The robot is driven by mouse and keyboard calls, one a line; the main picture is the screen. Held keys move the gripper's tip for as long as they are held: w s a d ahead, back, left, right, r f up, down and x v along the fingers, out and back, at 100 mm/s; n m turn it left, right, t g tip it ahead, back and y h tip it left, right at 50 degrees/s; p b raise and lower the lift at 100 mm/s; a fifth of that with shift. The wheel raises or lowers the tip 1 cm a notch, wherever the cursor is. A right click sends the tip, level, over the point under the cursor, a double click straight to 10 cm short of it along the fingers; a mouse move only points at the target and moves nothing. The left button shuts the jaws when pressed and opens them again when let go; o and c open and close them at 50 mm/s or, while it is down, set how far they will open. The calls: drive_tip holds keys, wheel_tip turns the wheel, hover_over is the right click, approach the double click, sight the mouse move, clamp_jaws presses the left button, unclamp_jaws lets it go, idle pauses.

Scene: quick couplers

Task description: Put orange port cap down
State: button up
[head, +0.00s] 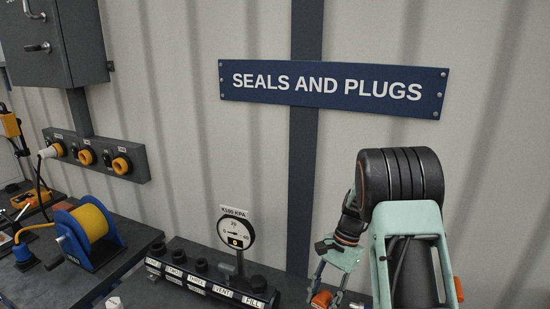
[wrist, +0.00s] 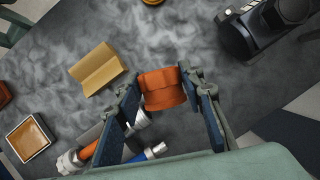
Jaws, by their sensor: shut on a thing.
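The orange port cap (wrist: 162,90) is a short, ribbed orange cylinder held between the fingers of my gripper (wrist: 160,92) in the wrist view. The blue-padded fingers touch it on both sides. It appears above the dark grey bench top (wrist: 190,45), though the gap below it is hard to judge. In the head view my gripper (head: 330,285) is low at the right of the manifold, with the orange cap (head: 321,299) at its tips near the lower picture edge.
In the wrist view a tan angled block (wrist: 97,69) and a wooden tray (wrist: 28,138) lie left. Hose fittings (wrist: 72,160) lie below the fingers. A dark block (wrist: 240,38) stands upper right. The head view shows the labelled manifold (head: 205,275) with a gauge (head: 236,233).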

drive_tip(key=s+r+n+g+h, duration=0.1)
drive_tip(key=s+r+n+h, duration=0.2)
drive_tip(key=s+n, duration=0.2)
drive_tip(key=shift+s+d+r+n+g+p, duration=0.3)
drive_tip(key=shift+d+n, duration=0.15)
drive_tip(key=shift+n, duration=1.35)
